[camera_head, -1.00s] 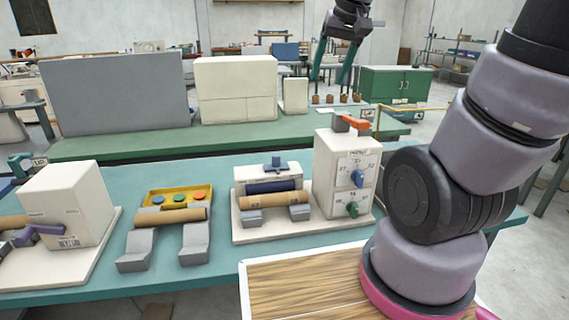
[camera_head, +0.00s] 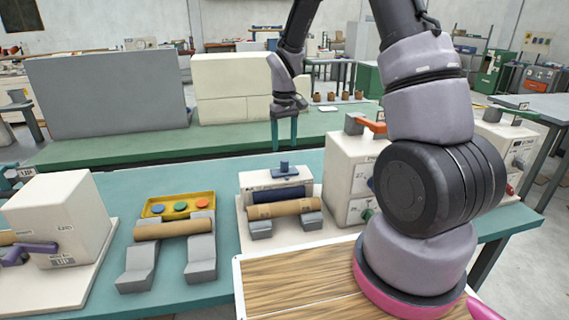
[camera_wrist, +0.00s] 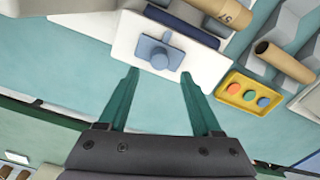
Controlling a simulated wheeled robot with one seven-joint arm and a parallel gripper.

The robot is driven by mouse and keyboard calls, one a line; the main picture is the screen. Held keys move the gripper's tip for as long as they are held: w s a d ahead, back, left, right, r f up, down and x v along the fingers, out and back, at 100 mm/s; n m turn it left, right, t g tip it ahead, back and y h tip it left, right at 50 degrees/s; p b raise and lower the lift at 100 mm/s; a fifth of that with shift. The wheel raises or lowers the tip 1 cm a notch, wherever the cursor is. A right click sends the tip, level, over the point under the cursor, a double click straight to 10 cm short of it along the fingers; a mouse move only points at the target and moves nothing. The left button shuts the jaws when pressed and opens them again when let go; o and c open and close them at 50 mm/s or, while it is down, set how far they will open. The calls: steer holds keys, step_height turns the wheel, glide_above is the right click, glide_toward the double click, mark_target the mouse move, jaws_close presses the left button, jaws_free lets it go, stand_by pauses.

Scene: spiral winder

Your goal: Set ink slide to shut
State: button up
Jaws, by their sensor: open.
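A small blue slide with a raised knob (camera_head: 285,168) sits on top of a pale unit (camera_head: 252,180) with a dark blue roller and a tan roll in front. I take this to be the ink slide; I can read no label on it. In the wrist view the blue slide (camera_wrist: 160,52) lies on a white top plate. My gripper (camera_head: 284,148) points down over the back of this unit, with two green fingers apart and empty. In the wrist view my gripper (camera_wrist: 160,75) has its fingertips on either side of the knob's line, apparently short of it.
A pale control box (camera_head: 350,160) with an orange-red lever (camera_head: 373,126) stands just right. A yellow panel (camera_head: 158,207) with coloured buttons and a roll on grey stands (camera_head: 137,262) lie left. A green bench (camera_head: 120,148) with large boxes stands behind.

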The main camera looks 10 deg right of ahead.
mark_target(284, 160)
step_height(284, 160, down, 8)
steer(key=shift+r, duration=0.1)
steer(key=shift+c, duration=0.3)
jaws_close()
steer(key=shift+a, duration=0.1)
stand_by(1.2)
